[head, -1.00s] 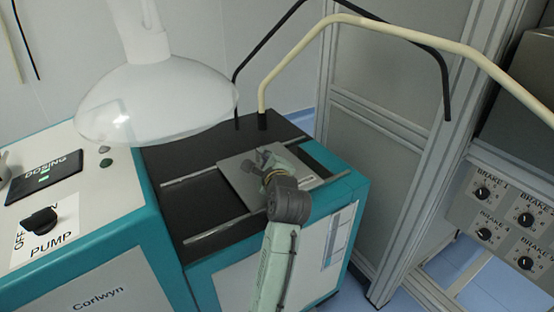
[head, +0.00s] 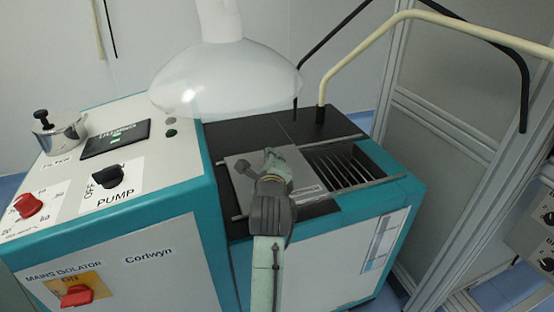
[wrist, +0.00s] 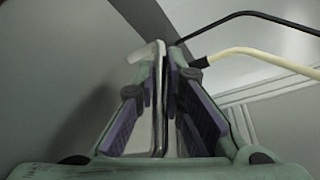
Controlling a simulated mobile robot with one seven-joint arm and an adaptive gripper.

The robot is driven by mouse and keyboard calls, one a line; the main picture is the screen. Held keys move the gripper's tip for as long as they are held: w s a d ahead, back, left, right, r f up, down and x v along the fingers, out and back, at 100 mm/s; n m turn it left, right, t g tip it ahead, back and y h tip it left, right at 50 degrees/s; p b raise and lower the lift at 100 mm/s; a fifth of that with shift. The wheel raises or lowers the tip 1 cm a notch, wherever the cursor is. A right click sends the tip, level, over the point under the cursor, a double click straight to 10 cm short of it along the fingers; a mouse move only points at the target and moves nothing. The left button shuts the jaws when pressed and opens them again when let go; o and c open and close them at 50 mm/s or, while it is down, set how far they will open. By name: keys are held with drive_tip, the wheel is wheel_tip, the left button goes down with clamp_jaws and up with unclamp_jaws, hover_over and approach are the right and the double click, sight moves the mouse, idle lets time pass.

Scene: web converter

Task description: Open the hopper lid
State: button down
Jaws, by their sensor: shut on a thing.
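The hopper lid (head: 303,172) is a flat grey plate lying on two rails on the machine's dark top. It sits toward the left of the rails, close to the raised control cabinet. To its right is the uncovered hopper opening (head: 345,168), with a slatted grille inside. My gripper (head: 250,168) is over the lid's left part and hides the handle in the head view. In the wrist view my gripper (wrist: 166,95) is shut on a thin pale metal handle (wrist: 156,100), held between the dark finger pads.
The control cabinet (head: 150,245) with its pump knob (head: 110,177) rises just left of the lid. A clear dome (head: 228,82) hangs above and behind. A cream bent tube (head: 385,38) and a black one arch over the back right.

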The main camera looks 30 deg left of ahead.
drive_tip(key=c, duration=1.7)
unclamp_jaws()
drive_tip(key=v, duration=0.7)
drive_tip(key=shift+s+d, duration=0.15)
drive_tip(key=shift+s, duration=0.1)
